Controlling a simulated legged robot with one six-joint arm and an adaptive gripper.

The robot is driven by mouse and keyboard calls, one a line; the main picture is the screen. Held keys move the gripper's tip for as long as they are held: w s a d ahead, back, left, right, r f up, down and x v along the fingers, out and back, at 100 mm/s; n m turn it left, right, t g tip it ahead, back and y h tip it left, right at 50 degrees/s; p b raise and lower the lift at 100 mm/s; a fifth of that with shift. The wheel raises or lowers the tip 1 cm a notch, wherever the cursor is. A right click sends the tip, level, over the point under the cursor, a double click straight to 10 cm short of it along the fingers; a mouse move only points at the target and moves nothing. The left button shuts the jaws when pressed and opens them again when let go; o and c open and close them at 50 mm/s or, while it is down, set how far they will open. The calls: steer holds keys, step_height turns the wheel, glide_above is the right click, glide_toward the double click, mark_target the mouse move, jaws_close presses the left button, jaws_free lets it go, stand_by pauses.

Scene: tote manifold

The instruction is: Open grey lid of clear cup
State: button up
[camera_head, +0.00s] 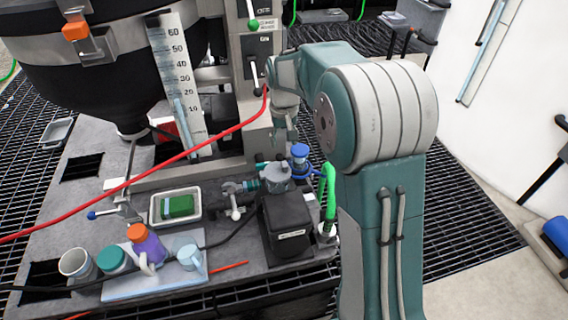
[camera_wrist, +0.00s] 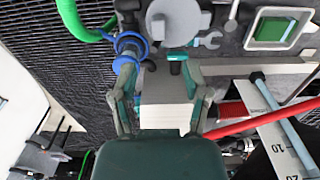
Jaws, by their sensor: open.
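A grey round lid with a small tab (camera_head: 277,168) sits on a squat cup-like housing behind the black box; I take this as the clear cup's lid, though the cup's clear wall is hard to make out. In the wrist view the grey lid (camera_wrist: 177,20) shows from above at the top, flat and apparently closed. My gripper (camera_wrist: 160,72) is open and empty, its two fingers spread below the lid in that view, apart from it. In the head view my gripper (camera_head: 289,132) hangs behind and above the lid, partly hidden by my arm.
A blue valve (camera_head: 300,155) and a green hose (camera_head: 329,190) stand right of the lid. The black box (camera_head: 288,222) is in front. A tray with a green block (camera_head: 175,193), a purple bottle (camera_head: 149,246) and a light-blue cup (camera_head: 190,258) lie left. A red hose (camera_head: 190,153) crosses behind.

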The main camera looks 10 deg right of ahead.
mark_target(285, 163)
step_height(285, 163, down, 9)
steer(key=shift+f, duration=0.1)
stand_by(0.3)
steer(key=shift+d, duration=0.1)
jaws_close()
